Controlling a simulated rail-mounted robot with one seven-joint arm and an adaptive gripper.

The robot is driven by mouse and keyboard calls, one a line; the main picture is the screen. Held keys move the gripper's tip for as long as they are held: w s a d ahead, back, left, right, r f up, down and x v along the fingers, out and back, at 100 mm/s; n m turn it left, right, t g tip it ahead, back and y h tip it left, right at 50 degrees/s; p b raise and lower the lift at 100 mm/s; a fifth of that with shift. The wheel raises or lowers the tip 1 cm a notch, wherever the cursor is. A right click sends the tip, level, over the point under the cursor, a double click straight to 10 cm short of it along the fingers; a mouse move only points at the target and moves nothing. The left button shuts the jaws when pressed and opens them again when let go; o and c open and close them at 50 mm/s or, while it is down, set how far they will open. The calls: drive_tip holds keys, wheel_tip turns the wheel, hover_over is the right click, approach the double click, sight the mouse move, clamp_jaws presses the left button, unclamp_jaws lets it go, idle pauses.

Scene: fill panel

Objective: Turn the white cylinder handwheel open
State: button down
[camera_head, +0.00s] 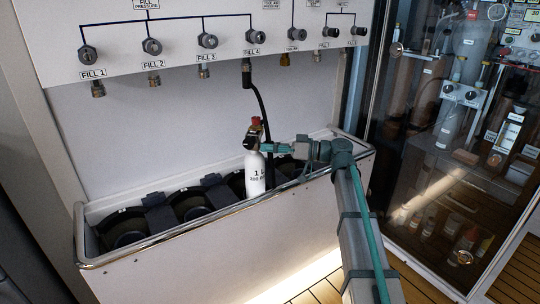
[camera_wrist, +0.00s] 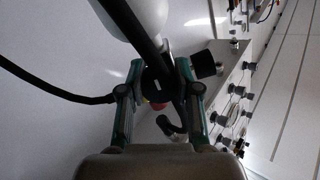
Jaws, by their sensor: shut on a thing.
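The small white cylinder (camera_head: 255,176), marked "1 L", stands upright at the trough's front edge. Its valve (camera_head: 256,128) has a brown and red top with a black hose joined to it. My gripper (camera_head: 266,147) reaches in from the right at valve height. In the wrist view, the fingers of my gripper (camera_wrist: 160,76) are on either side of a dark round part, which I take to be the handwheel (camera_wrist: 157,88). The hose crosses in front and hides part of it. The white cylinder (camera_wrist: 135,18) shows at the top of that view. The handwheel's turn angle cannot be told.
The black hose (camera_head: 262,103) hangs from the FILL 4 outlet on the fill panel (camera_head: 120,68). The trough (camera_head: 190,236) holds dark round sockets left of the cylinder. A glass-fronted cabinet (camera_head: 440,180) stands at the right. Wooden floor shows below.

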drive_tip(key=n+b, duration=0.4)
drive_tip(key=n, duration=0.1)
drive_tip(key=shift+w+f, duration=0.1)
drive_tip(key=shift+f, duration=0.1)
drive_tip(key=shift+r+n+b, duration=0.1)
drive_tip(key=shift+n+b, duration=1.1)
drive_tip(key=shift+n, duration=0.2)
drive_tip(key=shift+r, duration=0.1)
drive_tip(key=c, duration=0.8)
unclamp_jaws()
drive_tip(key=d, duration=0.4)
drive_tip(key=s+d, duration=0.1)
drive_tip(key=d, duration=0.7)
drive_tip(key=shift+s+r, duration=0.15)
